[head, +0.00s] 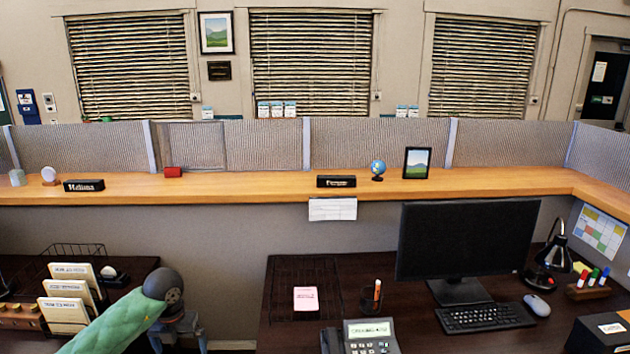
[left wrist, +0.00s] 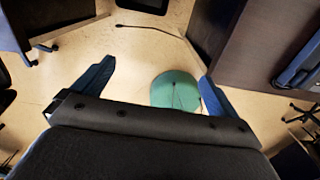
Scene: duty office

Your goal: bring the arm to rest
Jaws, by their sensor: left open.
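My left arm (head: 130,318) comes in from the lower left in the head view, in a green sleeve with a dark round joint. A round green thing (left wrist: 175,91) lies beyond the fingers, low down, near the right finger. My right arm and gripper are not in view.
A dark desk (head: 415,325) with a monitor (head: 465,240), keyboard (head: 485,317) and telephone (head: 370,336) stands at right. A left desk holds file trays (head: 70,290). A wooden ledge (head: 240,184) runs behind. There is a gap between the desks.

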